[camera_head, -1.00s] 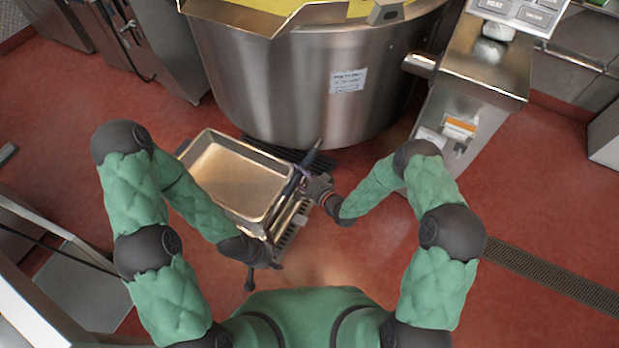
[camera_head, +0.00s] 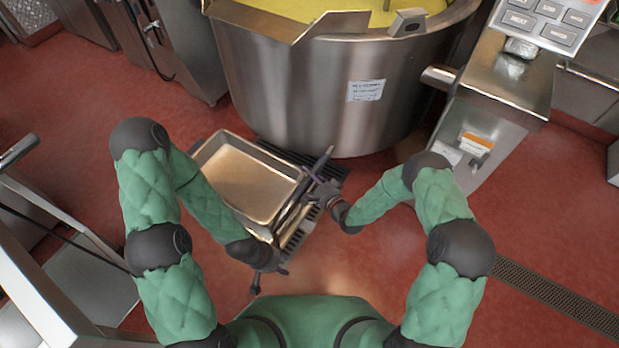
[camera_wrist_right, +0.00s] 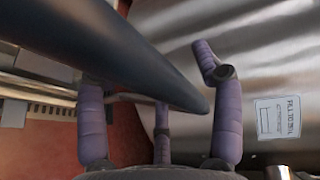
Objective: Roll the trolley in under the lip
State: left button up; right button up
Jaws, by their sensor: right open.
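The trolley (camera_head: 300,238) stands on the red floor in front of the steel kettle (camera_head: 290,85), with a shallow steel tray (camera_head: 250,184) on top. The kettle's pouring lip (camera_head: 270,20) juts out above and behind it. A dark bar (camera_head: 318,168) slants up at the trolley's right side. My right gripper (camera_head: 322,192) is at this bar; in the right wrist view the bar (camera_wrist_right: 120,55) crosses between the spread purple fingers (camera_wrist_right: 155,75). My left gripper (camera_head: 280,262) is at the trolley's near edge, its fingers too hidden to read.
A steel control column (camera_head: 490,115) stands right of the kettle, with a drain channel (camera_head: 560,298) in the floor nearby. Steel equipment lines the left. Open floor lies right of the trolley.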

jog(key=shift+s+d, duration=0.1)
jog(key=v, duration=1.1)
jog(key=shift+s+d, duration=0.15)
jog(key=shift+s, duration=0.15)
